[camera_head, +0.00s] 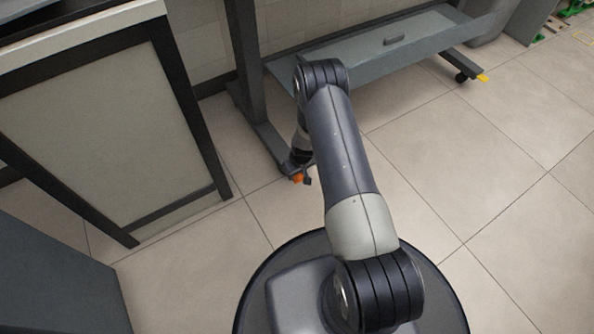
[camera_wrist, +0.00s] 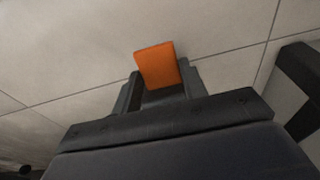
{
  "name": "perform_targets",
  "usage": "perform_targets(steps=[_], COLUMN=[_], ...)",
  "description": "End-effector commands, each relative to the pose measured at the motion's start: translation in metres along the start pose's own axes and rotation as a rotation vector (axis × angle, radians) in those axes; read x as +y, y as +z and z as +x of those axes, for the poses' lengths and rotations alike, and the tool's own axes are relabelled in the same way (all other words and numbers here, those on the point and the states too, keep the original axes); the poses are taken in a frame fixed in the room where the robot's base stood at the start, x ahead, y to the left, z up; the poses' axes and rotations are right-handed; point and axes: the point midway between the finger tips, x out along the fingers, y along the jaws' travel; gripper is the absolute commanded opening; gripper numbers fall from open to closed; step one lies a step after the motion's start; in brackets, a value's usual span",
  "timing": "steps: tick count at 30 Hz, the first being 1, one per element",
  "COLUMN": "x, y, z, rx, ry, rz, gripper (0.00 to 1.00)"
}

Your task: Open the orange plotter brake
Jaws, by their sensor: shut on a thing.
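The orange brake (camera_head: 298,178) shows as a small orange piece low at the foot of the grey plotter stand (camera_head: 272,140) in the head view. In the wrist view the orange brake (camera_wrist: 158,66) is a flat orange tab between my fingers. My gripper (camera_head: 303,174) is down at the brake near the floor, partly hidden by my arm in the head view. In the wrist view my gripper (camera_wrist: 160,85) is shut on the orange tab, with one finger on each side. The brake's mount is hidden.
A yellow tab (camera_head: 483,78) marks a caster (camera_head: 462,76) at the stand's far right foot. A framed cabinet (camera_head: 105,130) stands to the left, and a dark grey box (camera_head: 55,275) at lower left. The tiled floor (camera_head: 480,180) to the right is clear.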

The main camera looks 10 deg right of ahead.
Motion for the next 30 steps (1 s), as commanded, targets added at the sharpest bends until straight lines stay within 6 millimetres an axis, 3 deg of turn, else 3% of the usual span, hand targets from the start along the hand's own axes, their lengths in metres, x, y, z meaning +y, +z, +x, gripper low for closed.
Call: perform_targets(steps=[16, 17, 18, 24, 30], x=[-0.0001, -0.0001, 0.0, 0.0004, 0.0006], y=[-0.0003, -0.0003, -0.0003, 0.0004, 0.0007], z=[0.0007, 0.0007, 0.0007, 0.0009, 0.0009], rx=[0.04, 0.04, 0.04, 0.039, 0.038], ry=[0.01, 0.01, 0.01, 0.01, 0.01], rz=[-0.003, -0.003, -0.003, -0.002, -0.001], gripper=[0.18, 0.42, 0.46, 0.62, 0.63])
